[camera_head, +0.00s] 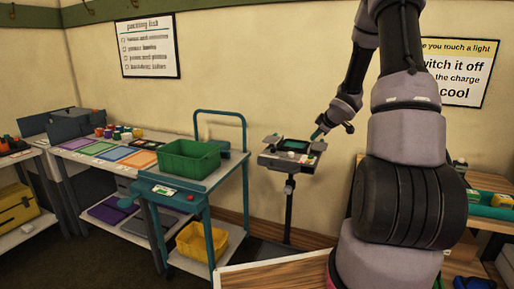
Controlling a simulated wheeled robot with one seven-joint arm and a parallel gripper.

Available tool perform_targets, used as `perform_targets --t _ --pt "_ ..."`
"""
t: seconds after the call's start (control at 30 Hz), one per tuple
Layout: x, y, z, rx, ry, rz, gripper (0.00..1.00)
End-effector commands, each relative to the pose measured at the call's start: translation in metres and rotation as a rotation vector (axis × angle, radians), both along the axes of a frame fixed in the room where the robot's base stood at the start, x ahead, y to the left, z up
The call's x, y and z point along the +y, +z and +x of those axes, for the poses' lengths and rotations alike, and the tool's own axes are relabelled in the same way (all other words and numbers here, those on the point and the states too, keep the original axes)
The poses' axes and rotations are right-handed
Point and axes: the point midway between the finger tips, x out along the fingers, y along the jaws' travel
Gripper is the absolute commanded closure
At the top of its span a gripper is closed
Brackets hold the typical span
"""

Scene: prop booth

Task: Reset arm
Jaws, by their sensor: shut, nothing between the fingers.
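My arm rises in the right foreground and bends over toward the back wall. My gripper (318,133) is at its far end, small in the view, at the right side of a grey device on a stand (268,160). The gripper is shut and holds nothing that I can see. The device has a dark top with a small green screen (294,145). I cannot tell whether the gripper touches the device or is only in front of or above it.
A teal cart (166,198) carries a green crate (190,170) on top and a yellow crate (203,240) below. A table with coloured mats (137,158) stands at left. A wooden surface (275,276) is in the foreground. A bench (490,183) is at right, partly hidden by my arm.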

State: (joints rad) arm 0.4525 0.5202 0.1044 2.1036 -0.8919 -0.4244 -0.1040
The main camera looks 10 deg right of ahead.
Motion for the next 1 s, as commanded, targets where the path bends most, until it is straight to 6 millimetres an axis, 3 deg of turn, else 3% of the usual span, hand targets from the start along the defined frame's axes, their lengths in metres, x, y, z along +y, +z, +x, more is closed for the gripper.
perform_targets --t 0.17,0.37,0.5,0.7,1.0 --pt "0.002 0.036 -0.006 -0.007 -0.085 -0.006 1.0" --pt "0.014 0.123 -0.046 -0.012 -0.346 0.042 1.0" --pt "0.032 0.174 -0.093 -0.007 -0.529 0.136 1.0" --pt "0.072 0.223 -0.175 0.032 -0.741 0.34 1.0" --pt "0.15 0.249 -0.303 0.197 -0.91 0.718 1.0"
